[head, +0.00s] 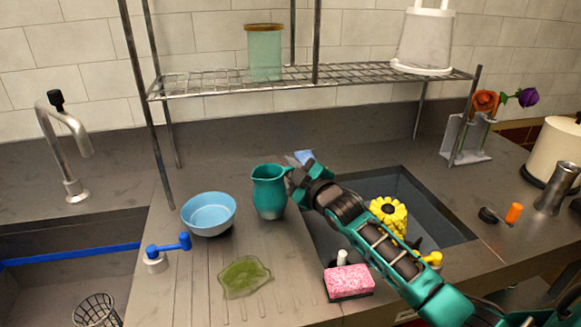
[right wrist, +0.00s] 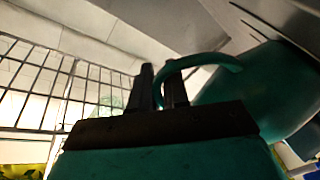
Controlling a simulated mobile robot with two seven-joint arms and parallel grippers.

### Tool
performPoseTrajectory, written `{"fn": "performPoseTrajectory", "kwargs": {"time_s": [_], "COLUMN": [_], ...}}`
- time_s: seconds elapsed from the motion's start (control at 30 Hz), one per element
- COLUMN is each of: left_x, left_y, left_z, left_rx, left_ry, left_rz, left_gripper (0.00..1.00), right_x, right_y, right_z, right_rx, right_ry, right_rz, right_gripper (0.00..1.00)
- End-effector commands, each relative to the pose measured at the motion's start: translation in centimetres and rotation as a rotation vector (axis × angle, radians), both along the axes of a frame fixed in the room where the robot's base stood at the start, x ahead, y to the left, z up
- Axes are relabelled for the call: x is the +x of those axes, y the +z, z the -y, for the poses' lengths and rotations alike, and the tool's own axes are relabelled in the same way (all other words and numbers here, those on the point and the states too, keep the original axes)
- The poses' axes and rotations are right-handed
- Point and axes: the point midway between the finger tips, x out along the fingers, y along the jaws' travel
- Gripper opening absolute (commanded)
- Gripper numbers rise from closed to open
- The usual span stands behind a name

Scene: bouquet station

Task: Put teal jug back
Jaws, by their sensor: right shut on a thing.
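The teal jug (head: 269,194) is upright, at or just above the ribbed drainboard, right of a light blue bowl. It also shows in the right wrist view (right wrist: 265,92) at the right side, with its curved handle reaching toward my fingers. My right gripper (head: 293,178) comes in from the right and is shut on the jug's handle. In the right wrist view the two dark fingers (right wrist: 160,88) are at the handle. Whether the jug's base touches the surface is hard to tell. My left gripper is not in view.
A wire shelf (head: 330,80) with a glass jar (head: 265,52) and a white bucket (head: 425,38) stands behind. The blue bowl (head: 208,213), a green cloth (head: 244,277) and a pink sponge (head: 348,281) lie around the jug. A sink (head: 440,215) with a yellow flower (head: 388,216) lies right.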

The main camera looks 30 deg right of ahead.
Motion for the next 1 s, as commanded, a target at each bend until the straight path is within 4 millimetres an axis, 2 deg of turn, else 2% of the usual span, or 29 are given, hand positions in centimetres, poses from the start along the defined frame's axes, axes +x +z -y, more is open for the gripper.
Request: {"fn": "performPoseTrajectory", "kwargs": {"time_s": [0.03, 0.3, 0.6, 0.77, 1.0], "left_x": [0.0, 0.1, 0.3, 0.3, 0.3], "left_y": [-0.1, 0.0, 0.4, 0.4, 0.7], "left_z": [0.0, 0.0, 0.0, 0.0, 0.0], "left_rx": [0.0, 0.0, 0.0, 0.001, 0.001], "left_ry": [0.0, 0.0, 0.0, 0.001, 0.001], "left_rz": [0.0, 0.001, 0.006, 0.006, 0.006], "left_gripper": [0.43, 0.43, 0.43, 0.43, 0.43], "right_x": [0.0, 0.0, 0.0, -1.7, -6.1], "right_y": [-0.2, -0.1, 0.4, 0.0, 0.0], "right_z": [0.0, 0.0, -0.1, 0.1, 0.4], "right_rx": [0.0, 0.0, 0.0, 0.001, 0.0], "right_ry": [0.0, 0.0, 0.001, 0.001, 0.002], "right_rz": [-0.001, -0.001, 0.0, -0.004, -0.005], "right_gripper": [0.17, 0.41, 0.41, 0.41, 0.41]}}
